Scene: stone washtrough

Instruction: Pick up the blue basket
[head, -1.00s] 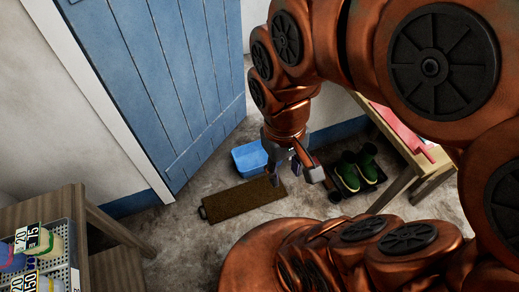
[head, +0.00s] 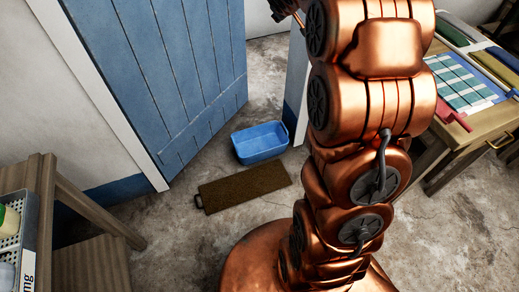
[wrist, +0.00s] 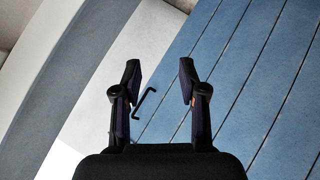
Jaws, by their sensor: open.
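The blue basket (head: 262,150) is an open rectangular tub on the stone floor, by the lower end of the blue door. Its inside looks empty in the head view. My gripper is raised at the top edge of the head view (head: 287,8), mostly cut off, far above and apart from the basket. In the wrist view my gripper (wrist: 160,80) is open with nothing between its fingers. The basket is not in the wrist view, which faces the blue planks.
A brown mat (head: 245,187) with a dark handle lies just in front of the basket. The blue door (head: 165,75) stands behind left; a black handle (wrist: 145,103) shows in the wrist view. A wooden bench (head: 95,215) is left, a wooden table (head: 485,125) right.

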